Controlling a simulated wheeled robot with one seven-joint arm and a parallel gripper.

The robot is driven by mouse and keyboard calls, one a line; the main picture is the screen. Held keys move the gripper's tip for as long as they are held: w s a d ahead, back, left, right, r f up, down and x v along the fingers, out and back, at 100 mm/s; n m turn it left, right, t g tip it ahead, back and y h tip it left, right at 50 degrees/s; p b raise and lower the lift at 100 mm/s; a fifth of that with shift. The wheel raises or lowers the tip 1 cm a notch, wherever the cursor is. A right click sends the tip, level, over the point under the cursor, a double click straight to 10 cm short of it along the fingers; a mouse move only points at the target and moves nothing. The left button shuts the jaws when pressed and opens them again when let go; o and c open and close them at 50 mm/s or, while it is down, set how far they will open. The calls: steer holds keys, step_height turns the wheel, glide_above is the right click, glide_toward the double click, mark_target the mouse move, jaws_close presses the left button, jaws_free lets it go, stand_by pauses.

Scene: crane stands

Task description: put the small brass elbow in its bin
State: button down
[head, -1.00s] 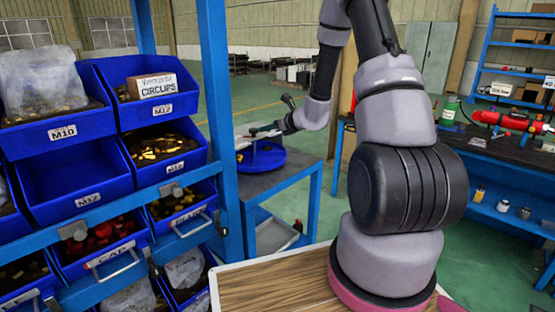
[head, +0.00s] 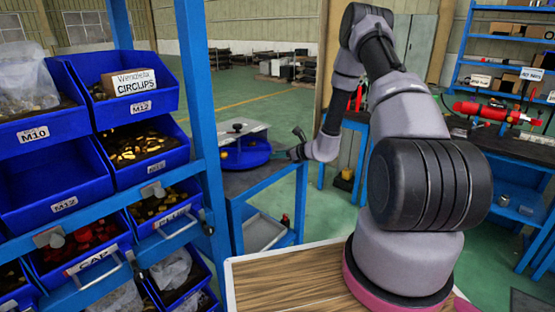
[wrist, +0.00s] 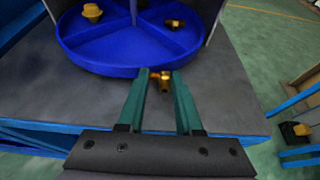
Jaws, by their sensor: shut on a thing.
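My gripper (wrist: 160,88) is shut on a small brass fitting (wrist: 162,82), which looks like the elbow, between its green fingertips in the wrist view. It is held just in front of the round blue divided tray (wrist: 130,58), over the grey cart top. In the head view my gripper (head: 290,153) is at the right side of that tray (head: 245,157); the fitting is too small to make out there. A blue bin (head: 165,222) low on the rack at left holds brass pieces, but its label is not clearly readable.
The blue rack post (head: 200,110) stands between the bins and the cart (head: 262,182). Other bins are labelled M10, M12 and CAP. Other brass pieces (wrist: 174,22) lie in the tray. A workbench (head: 500,150) stands at right.

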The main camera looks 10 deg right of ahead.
steer(key=shift+f, duration=0.9)
steer(key=c, duration=0.8)
jaws_free()
steer(key=shift+f, duration=0.15)
steer(key=shift+c, duration=0.2)
